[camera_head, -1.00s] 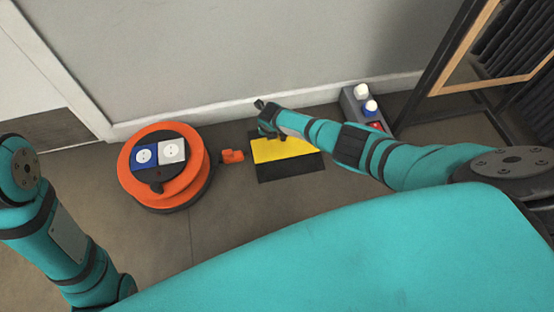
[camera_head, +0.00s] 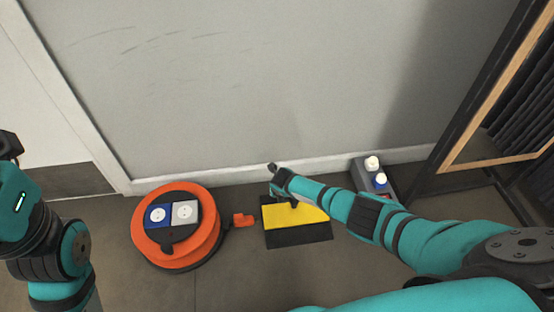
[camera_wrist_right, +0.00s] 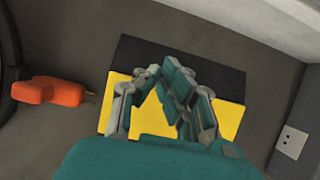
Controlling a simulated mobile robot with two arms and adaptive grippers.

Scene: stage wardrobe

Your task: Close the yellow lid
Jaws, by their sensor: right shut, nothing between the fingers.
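The yellow lid (camera_head: 312,213) shows as a flat yellow panel on the floor by the wall, beside a black panel (camera_head: 300,237) on its near side. I cannot tell the lid's angle. My right gripper (camera_head: 274,172) reaches over the lid's left part and hides some of it. In the right wrist view the lid (camera_wrist_right: 152,118) lies behind the fingers, with the black panel (camera_wrist_right: 215,62) above it in the picture. The gripper (camera_wrist_right: 165,75) is shut and empty; I cannot tell whether it touches the lid. My left arm is at the left edge, its fingers not visible.
An orange cable reel (camera_head: 205,242) stands left of the lid, with an orange plug (camera_head: 243,220) between them. The wall is close behind.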

